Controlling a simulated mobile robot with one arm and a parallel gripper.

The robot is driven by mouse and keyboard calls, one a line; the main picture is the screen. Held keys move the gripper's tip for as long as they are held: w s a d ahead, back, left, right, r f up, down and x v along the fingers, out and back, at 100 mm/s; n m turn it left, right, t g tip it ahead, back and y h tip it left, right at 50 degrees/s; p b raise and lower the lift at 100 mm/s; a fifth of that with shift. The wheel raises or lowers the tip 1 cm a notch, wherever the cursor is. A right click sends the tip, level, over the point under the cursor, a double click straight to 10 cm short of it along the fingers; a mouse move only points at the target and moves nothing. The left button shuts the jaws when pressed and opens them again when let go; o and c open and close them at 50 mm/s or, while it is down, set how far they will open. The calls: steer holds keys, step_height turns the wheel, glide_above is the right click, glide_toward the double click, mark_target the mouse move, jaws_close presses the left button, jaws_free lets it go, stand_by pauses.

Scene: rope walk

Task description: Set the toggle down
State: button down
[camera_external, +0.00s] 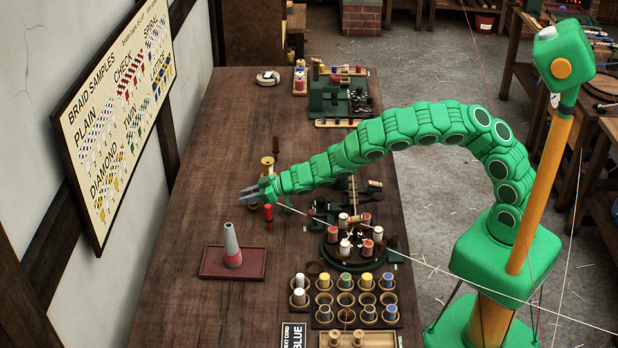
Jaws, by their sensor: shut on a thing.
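My gripper (249,194) reaches in from the right over the wooden table (215,180). Its grey jaws point left and are shut. The toggle between them is too small and too covered by the jaws to make out. A small upright red piece (268,213) shows just below the jaws; I cannot tell whether it touches them.
A brass-coloured spool (267,167) stands close behind my gripper. A round braiding stand with bobbins (345,247) and spool racks (355,297) fill the right front. A green machine (327,97) is at the back. A pale cord (450,268) crosses to the right. The left table is mostly clear.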

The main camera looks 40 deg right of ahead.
steer(key=c, duration=0.9)
jaws_free()
steer(key=shift+f, duration=0.1)
steer(key=shift+o, duration=0.2)
steer(key=shift+v, duration=3.85)
steer(key=shift+w, duration=0.1)
